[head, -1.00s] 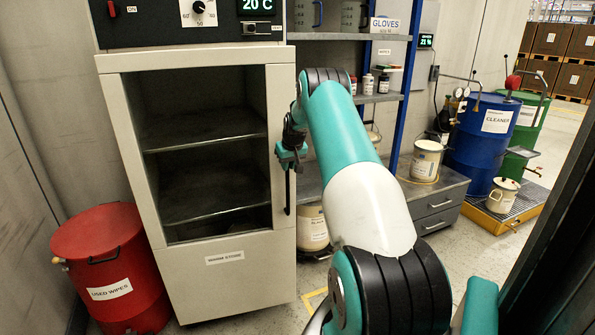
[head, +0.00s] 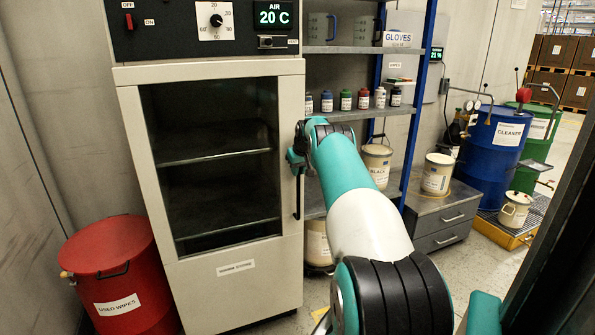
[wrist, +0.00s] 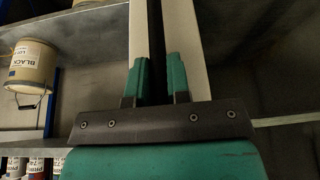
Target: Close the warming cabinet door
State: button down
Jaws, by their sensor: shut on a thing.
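The warming cabinet (head: 235,292) stands left of centre in the head view. Its glazed door (head: 292,110) looks flush or nearly flush with the front; I cannot tell whether a narrow gap is left. A dark vertical handle (head: 297,200) runs down the door's right side. My gripper (head: 297,160) is at the upper part of this handle and shut on it, with the arm hiding part of the contact.
A red used-wipes bin (head: 110,270) stands left of the cabinet. Shelves (head: 350,114) with several bottles are at the right, close to my arm. A pail marked BLACK (head: 376,165) also shows in the wrist view (wrist: 33,65). Drums and a drawer unit (head: 445,230) stand farther right.

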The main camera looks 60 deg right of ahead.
jog(key=shift+w+r, duration=0.2)
jog(key=shift+r, duration=0.05)
jog(key=c, duration=1.5)
grip_release()
jog(key=shift+d, duration=0.1)
jog(key=o, duration=0.4)
jog(key=shift+d+f, duration=0.1)
jog(key=shift+s, duration=0.1)
jog(key=b+v, duration=0.2)
jog(key=v, duration=1.5)
jog(key=shift+b, duration=0.35)
jog(key=shift+s, duration=0.1)
